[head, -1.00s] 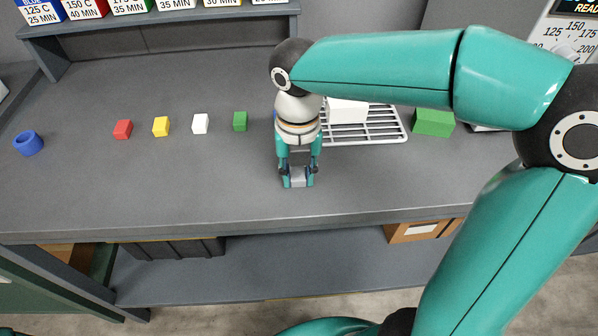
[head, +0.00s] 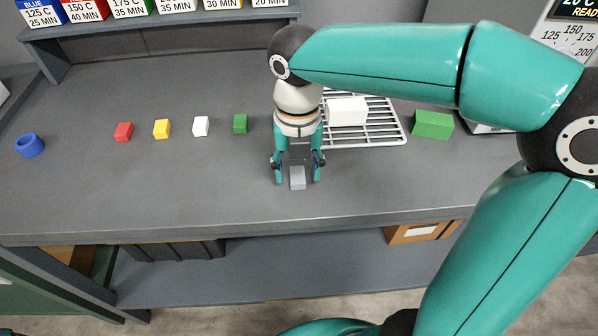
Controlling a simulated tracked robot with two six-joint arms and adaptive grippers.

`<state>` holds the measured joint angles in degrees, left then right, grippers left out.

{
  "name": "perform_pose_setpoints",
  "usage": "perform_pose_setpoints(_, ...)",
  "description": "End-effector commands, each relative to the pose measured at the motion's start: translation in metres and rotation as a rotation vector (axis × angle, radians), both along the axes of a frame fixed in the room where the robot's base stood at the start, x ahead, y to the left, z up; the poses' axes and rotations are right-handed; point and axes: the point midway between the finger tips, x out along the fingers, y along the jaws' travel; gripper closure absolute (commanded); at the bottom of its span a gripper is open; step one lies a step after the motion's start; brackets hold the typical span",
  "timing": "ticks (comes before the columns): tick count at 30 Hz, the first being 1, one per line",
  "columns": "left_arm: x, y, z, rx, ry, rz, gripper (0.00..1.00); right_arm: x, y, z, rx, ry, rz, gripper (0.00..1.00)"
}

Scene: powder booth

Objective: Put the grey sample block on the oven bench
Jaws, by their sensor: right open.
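The small grey sample block (head: 297,178) rests on the grey bench top (head: 180,190), towards its front edge. My right gripper (head: 297,180) points down over the block. Its fingers are open, one on each side of the block, with a gap visible between them and the block. My left gripper is not in view.
A row of small blocks stands to the left: red (head: 123,132), yellow (head: 161,129), white (head: 200,126) and green (head: 240,124). A blue ring (head: 29,145) lies far left. A wire rack (head: 385,128) holds a larger white block (head: 347,111); a larger green block (head: 431,124) is beside it.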

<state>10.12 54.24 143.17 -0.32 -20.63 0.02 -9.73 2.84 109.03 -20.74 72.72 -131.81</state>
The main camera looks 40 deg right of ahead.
Motion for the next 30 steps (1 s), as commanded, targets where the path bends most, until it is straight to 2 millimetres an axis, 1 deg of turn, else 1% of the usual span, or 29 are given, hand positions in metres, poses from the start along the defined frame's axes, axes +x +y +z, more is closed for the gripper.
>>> perform_pose_setpoints(1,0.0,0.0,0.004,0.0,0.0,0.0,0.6,0.001,0.0,0.012,0.001,-0.005,0.0,0.44)
perform_pose_setpoints(6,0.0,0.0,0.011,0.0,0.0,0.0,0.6,0.001,0.0,0.048,0.0,-0.005,0.001,0.44)
perform_pose_setpoints(9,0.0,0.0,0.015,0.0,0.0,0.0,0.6,0.001,0.0,0.067,0.0,-0.004,-0.001,0.44)
perform_pose_setpoints(13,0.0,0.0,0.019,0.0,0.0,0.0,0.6,0.0,0.0,0.086,0.0,-0.002,0.0,0.44)
perform_pose_setpoints(18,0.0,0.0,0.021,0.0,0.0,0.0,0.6,0.0,0.0,0.097,0.0,0.0,-0.001,0.44)
perform_pose_setpoints(30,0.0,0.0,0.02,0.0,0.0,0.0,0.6,0.0,-0.001,0.098,0.0,0.0,-0.002,0.44)
